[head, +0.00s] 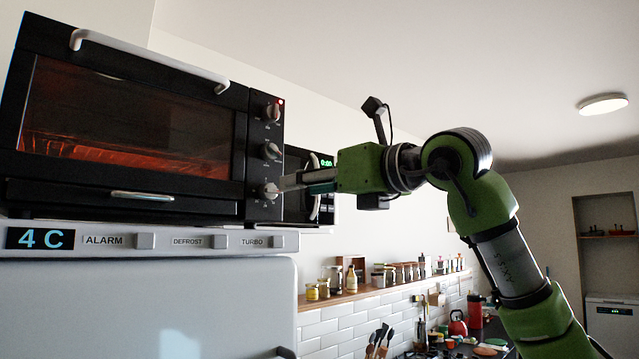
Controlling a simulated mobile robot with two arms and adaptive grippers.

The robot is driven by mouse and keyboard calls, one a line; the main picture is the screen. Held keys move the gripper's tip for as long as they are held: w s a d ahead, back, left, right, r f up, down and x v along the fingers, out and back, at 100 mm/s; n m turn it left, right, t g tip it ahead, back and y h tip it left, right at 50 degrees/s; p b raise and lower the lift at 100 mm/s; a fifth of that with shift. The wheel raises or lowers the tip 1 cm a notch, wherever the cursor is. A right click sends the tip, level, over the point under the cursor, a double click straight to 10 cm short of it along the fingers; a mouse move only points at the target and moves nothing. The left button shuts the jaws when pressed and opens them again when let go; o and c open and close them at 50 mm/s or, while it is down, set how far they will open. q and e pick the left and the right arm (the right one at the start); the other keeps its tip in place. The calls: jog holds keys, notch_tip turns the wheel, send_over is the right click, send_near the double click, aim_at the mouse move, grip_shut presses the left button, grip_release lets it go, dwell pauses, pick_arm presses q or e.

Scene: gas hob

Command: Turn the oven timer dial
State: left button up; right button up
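The black toaster oven (120,115) sits on top of the white fridge, its door shut and its inside glowing red. Three dials run down its right panel: a top dial (271,112), a middle dial (270,151) and a bottom dial (268,190). Their labels are too small to read, so I cannot tell which is the timer. A small red light shows above the top dial. My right gripper (288,183) points left, with its fingertips at the bottom dial. I cannot tell whether they touch or grip it. My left gripper is not in view.
A microwave (322,161) with a green display stands right behind the oven, close to my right gripper. The fridge (140,310) is below. A shelf of jars (380,287) and a counter with a red kettle (457,322) lie lower right.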

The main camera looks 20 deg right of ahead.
jog(key=shift+v, duration=1.55)
jog(key=shift+a, duration=0.2)
